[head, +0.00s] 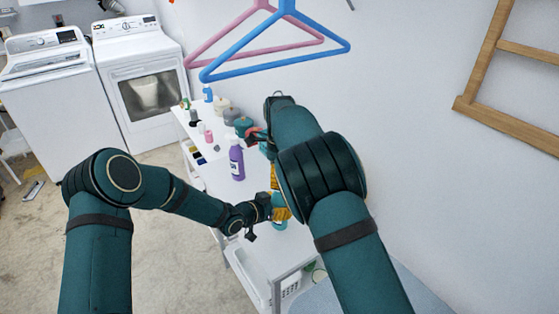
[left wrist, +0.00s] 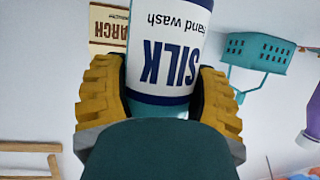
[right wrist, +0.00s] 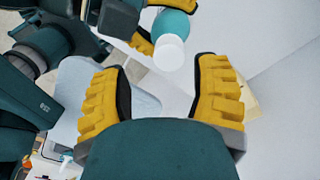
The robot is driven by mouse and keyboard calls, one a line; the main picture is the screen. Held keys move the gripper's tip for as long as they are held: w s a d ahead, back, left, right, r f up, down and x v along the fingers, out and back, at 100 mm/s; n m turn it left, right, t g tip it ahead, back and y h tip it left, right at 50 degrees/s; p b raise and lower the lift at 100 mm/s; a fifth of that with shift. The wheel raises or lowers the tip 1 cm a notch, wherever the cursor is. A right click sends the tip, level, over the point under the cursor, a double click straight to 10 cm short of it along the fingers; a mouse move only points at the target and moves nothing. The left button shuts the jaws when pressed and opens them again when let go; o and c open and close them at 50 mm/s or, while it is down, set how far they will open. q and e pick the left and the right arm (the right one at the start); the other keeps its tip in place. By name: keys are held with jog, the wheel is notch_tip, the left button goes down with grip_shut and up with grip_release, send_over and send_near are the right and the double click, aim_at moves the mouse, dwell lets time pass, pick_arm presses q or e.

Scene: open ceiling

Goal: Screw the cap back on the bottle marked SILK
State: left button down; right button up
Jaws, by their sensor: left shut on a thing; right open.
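The SILK bottle (left wrist: 163,55) has a white label reading SILK hand wash, upside down in the left wrist view. My left gripper (head: 281,207) is shut on it, with yellow fingers on both sides. A teal part of the bottle (head: 280,225) shows below the fingers in the head view. In the right wrist view the teal bottle (right wrist: 176,24) ends in a round white piece (right wrist: 169,52); I cannot tell if this is the cap or the bare neck. My right gripper (right wrist: 163,68) is open, its fingertips spread around the white end without visible contact. My right arm mostly hides it in the head view.
A purple bottle (head: 237,160) stands on the white table (head: 214,176), with several jars and small bottles behind it. Hangers (head: 275,53) hang above; the wall is close on the right.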

jog(key=n, duration=0.6)
jog(key=shift+s, duration=0.1)
jog(key=n, duration=1.1)
jog(key=shift+a+r+n, duration=0.1)
jog(key=shift+n, duration=0.3)
jog(key=n, duration=0.5)
jog(key=shift+r+n, duration=0.3)
jog(key=shift+n, duration=0.1)
jog(key=n, duration=0.5)
jog(key=shift+r+n, duration=0.4)
jog(key=n, duration=0.3)
jog(key=r+n, duration=0.1)
jog(key=n, duration=0.1)
jog(key=shift+w+n, duration=0.2)
jog(key=shift+n, duration=0.2)
jog(key=n, duration=0.2)
jog(key=r+n, duration=0.1)
jog(key=n, duration=0.2)
jog(key=shift+w, duration=0.2)
jog(key=n, duration=0.2)
jog(key=r+n, duration=0.1)
jog(key=n, duration=0.1)
jog(key=shift+w+n+t, duration=0.15)
jog(key=shift+n+t, duration=0.15)
jog(key=shift+t, duration=0.1)
